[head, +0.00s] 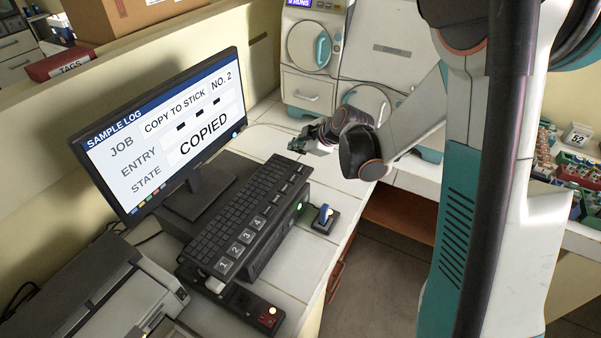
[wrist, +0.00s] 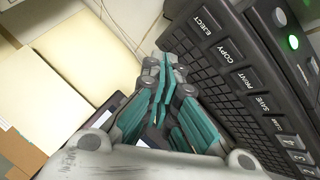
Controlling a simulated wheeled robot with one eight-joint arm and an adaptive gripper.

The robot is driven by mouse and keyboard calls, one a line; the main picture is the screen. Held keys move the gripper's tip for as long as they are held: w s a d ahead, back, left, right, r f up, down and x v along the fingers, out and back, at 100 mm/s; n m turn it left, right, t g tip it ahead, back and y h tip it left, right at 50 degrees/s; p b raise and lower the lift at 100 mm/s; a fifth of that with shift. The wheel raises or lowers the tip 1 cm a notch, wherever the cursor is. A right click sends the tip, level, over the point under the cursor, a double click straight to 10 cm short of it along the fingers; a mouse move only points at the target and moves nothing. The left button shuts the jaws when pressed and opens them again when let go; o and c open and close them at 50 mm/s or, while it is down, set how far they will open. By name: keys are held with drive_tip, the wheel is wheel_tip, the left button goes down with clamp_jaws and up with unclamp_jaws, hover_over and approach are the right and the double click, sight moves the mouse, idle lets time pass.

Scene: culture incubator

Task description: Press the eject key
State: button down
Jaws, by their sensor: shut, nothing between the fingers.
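The EJECT key (wrist: 207,22) is the dark, white-lettered key at the far end of the large-key row on the black keyboard (head: 238,214). The COPY key (wrist: 230,51) and PRINT key (wrist: 247,79) sit beside it in the wrist view. My gripper (head: 303,147) is just beyond the keyboard's far end in the head view. In the wrist view its teal fingers (wrist: 164,65) are closed together and empty, left of the EJECT key and apart from it. The monitor (head: 170,128) reads "COPY TO STICK NO. 2" and "COPIED".
A green light (wrist: 293,41) glows on the unit under the keyboard. A printer (head: 95,290) is at the near left. Incubator doors (head: 310,45) are behind my gripper. Bare white counter (head: 300,255) lies right of the keyboard.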

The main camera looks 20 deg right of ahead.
sight(299, 170)
drive_tip(key=shift+f+b, duration=1.6)
drive_tip(key=shift+f, duration=0.8)
drive_tip(key=shift+f, duration=0.15)
drive_tip(key=shift+f+b, duration=0.3)
drive_tip(key=shift+b, duration=0.2)
drive_tip(key=shift+f+b, duration=0.3)
drive_tip(key=shift+b, duration=0.05)
drive_tip(key=shift+r, duration=0.1)
drive_tip(key=shift+r+p, duration=0.5)
drive_tip(key=shift+r, duration=0.2)
drive_tip(key=shift+r+p, duration=1.6)
drive_tip(key=shift+r, duration=0.85)
